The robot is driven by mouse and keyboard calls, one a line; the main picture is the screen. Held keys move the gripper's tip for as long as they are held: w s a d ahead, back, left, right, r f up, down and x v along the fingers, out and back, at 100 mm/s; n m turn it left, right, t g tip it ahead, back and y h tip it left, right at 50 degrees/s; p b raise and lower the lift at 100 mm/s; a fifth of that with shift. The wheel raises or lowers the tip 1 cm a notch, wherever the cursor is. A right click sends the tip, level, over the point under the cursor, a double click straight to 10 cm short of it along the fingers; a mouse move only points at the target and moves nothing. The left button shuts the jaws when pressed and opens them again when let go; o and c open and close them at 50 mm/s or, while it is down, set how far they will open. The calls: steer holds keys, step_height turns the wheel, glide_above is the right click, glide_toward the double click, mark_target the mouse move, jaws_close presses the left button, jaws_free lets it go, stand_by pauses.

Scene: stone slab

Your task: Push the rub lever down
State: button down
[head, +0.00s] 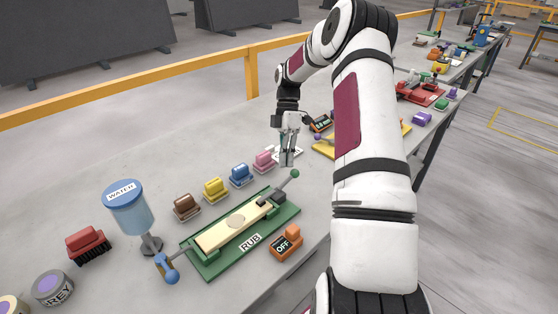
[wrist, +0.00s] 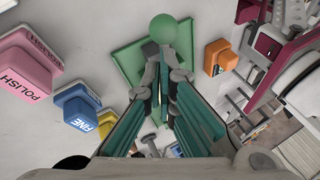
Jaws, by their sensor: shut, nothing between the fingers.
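A green board (head: 205,262) marked RUB lies on the slab with a pale wooden block along it. At its far right end a short lever with a green ball knob (head: 294,173) rises at a slant; the knob also shows in the wrist view (wrist: 163,27). At its near left end is a second lever with a blue knob (head: 172,276). My gripper (head: 287,164) is shut and empty, pointing down beside the green knob. In the wrist view its fingertips (wrist: 164,50) appear close to the knob; whether they touch it I cannot tell.
Brown, yellow, blue and pink blocks (head: 264,160) line the board's far side. An orange OFF switch (head: 286,243) sits at its near side. A blue WATER container (head: 130,210) and a red brush (head: 88,244) stand at left. A yellow rail (head: 130,93) runs behind the slab.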

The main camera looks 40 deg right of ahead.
steer(key=shift+d+f+b, duration=0.3)
steer(key=shift+d+f, duration=0.05)
steer(key=shift+d, duration=0.05)
stand_by(0.5)
